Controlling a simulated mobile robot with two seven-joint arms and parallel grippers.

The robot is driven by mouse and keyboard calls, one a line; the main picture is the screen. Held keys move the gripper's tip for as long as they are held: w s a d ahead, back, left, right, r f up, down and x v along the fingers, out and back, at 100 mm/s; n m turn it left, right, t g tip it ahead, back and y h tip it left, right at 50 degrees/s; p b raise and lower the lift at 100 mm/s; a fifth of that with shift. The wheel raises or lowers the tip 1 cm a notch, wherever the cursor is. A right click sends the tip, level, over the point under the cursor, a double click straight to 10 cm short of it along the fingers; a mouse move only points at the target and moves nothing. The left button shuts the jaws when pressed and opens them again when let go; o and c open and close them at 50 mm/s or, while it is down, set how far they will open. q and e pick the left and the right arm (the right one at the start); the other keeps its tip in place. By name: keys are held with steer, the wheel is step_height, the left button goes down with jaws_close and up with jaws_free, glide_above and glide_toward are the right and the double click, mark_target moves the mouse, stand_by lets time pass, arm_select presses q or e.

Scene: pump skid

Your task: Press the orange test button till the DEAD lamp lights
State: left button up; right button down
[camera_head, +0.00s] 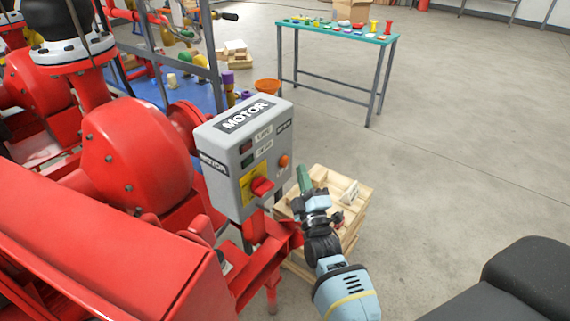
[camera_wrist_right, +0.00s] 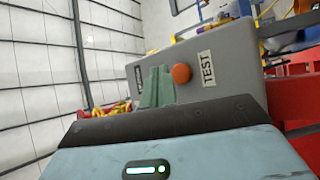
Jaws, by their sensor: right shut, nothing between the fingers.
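The grey MOTOR box (camera_head: 225,181) stands on the red pump skid. The orange test button (camera_head: 283,161) is on its right part, and it also shows in the right wrist view (camera_wrist_right: 182,74) beside a TEST label (camera_wrist_right: 207,68). Two small lamps, a reddish one (camera_head: 246,146) and a dark greenish one (camera_head: 247,161), sit on the front; neither looks clearly lit. My right gripper (camera_head: 304,178) is shut and empty, its green fingers just right of and below the button in the head view. In the wrist view the fingers (camera_wrist_right: 157,87) appear left of the button; contact is not visible. My left gripper is out of view.
A red rotary handle (camera_head: 262,186) on a yellow plate is below the button. A wooden crate stack (camera_head: 352,205) stands behind my right gripper. A teal-topped table (camera_head: 335,31) with small parts stands farther back. Open floor lies to the right.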

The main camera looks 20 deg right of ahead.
mark_target(285, 161)
steer(key=shift+w+a, duration=0.4)
steer(key=shift+w, duration=0.3)
stand_by(0.5)
stand_by(0.6)
steer(key=shift+w+a, duration=0.1)
steer(key=shift+w, duration=0.05)
stand_by(0.5)
steer(key=shift+w+a+b, duration=0.15)
steer(key=shift+w+b, duration=0.05)
steer(key=shift+b, duration=0.15)
